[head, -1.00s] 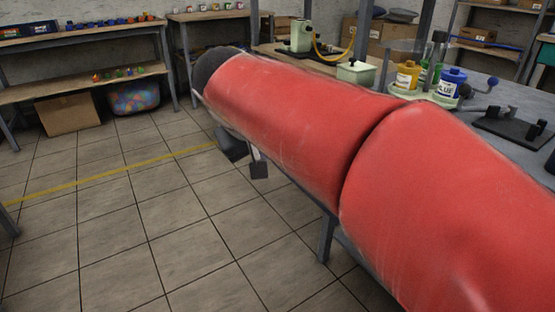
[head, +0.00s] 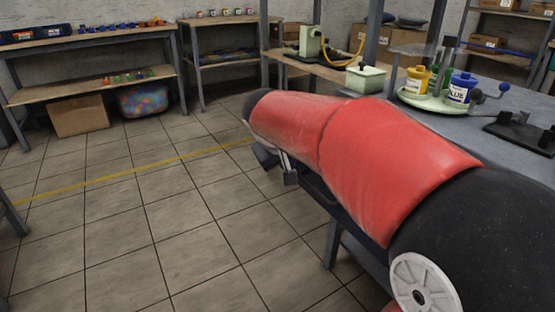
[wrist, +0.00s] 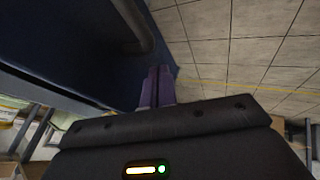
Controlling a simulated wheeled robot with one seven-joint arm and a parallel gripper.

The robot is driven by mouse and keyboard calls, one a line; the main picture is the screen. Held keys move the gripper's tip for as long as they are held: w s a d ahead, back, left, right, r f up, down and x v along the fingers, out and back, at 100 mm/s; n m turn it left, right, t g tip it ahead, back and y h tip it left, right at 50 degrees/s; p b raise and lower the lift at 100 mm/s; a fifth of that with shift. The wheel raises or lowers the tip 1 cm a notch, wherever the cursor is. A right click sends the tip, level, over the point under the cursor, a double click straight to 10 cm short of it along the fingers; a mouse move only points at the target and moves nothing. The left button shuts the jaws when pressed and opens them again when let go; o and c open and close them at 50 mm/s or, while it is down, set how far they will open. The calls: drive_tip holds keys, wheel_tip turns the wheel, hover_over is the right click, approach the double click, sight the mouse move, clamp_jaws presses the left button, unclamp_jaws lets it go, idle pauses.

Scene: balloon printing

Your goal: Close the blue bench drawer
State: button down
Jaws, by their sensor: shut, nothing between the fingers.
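The blue bench drawer (wrist: 70,50) fills the upper left of the wrist view as a dark blue surface. A dark bar-shaped handle (wrist: 138,32) stands out from it near the top. My gripper (wrist: 158,72) is shut and empty, with its fingertips close to the drawer's edge below the handle. I cannot tell whether they touch it. In the head view only small grey parts of my gripper show below the far end of my red arm, beside the bench. My arm hides most of the drawer there, and how far it stands open cannot be told.
The tiled floor left of the bench is clear, crossed by a yellow line (head: 150,170).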

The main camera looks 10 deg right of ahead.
drive_tip(key=shift+w+d, duration=0.1)
drive_tip(key=shift+d, duration=0.3)
